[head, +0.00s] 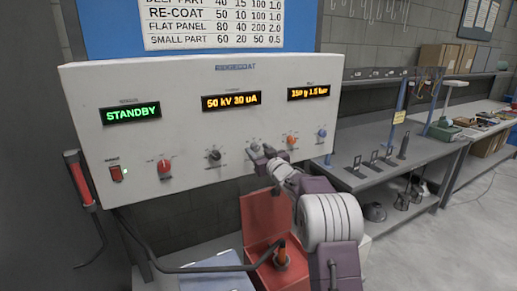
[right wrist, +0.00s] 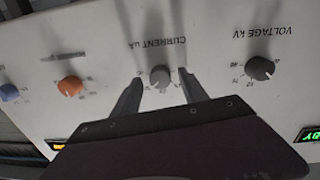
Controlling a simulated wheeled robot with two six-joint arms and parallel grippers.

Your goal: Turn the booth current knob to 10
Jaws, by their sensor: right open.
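The booth current knob (head: 255,147) is a small grey knob on the white control panel (head: 215,180). In the right wrist view the current knob (right wrist: 160,77) sits under the upside-down label CURRENT uA. My right gripper (head: 263,156) is at the panel by this knob. In the right wrist view its two open fingers (right wrist: 160,80) stand on either side of the knob, with a gap visible on each side. The centre display (head: 231,101) reads 50 kV 30 uA. My left gripper is not in view.
The dark voltage knob (head: 214,156) is left of the current knob; an orange knob (head: 292,140) and a blue knob (head: 322,133) are to its right. A red knob (head: 165,167) and red switch (head: 116,173) are further left. A red box (head: 270,222) stands below.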

